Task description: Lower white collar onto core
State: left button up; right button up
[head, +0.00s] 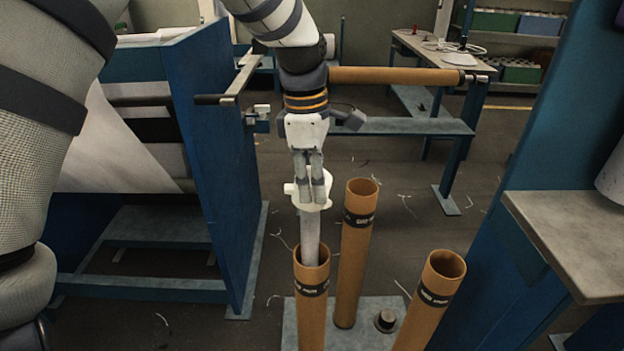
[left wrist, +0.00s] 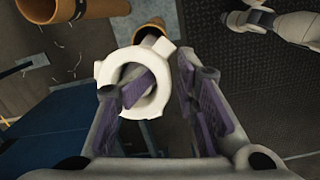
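The white collar (head: 312,198) is a ring with side tabs. My left gripper (head: 312,202) grips it above the front-left brown core (head: 312,295). A pale grey shaft (head: 310,238) reaches from under the collar into the core's open mouth; I cannot tell if it belongs to the collar. The collar stays clear above the rim. In the left wrist view, one finger is inside the ring of the collar (left wrist: 106,72) and the other outside, with the ring's wall between them. Beyond it shows part of the brown core (left wrist: 150,31). My right gripper is not identifiable.
Two more upright brown cores (head: 357,240) (head: 432,300) stand to the right on a grey base plate (head: 372,341) with a dark knob (head: 386,320). A blue frame (head: 215,150) stands close on the left. A grey-topped table (head: 570,235) is at the right.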

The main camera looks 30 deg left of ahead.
pick_arm(q)
jog(key=shift+d, duration=0.2)
notch_tip(320, 180, up, 12)
jog(key=a, duration=0.1)
jog(key=shift+s+a, duration=0.2)
jog(key=shift+s, duration=0.05)
dwell(0.9)
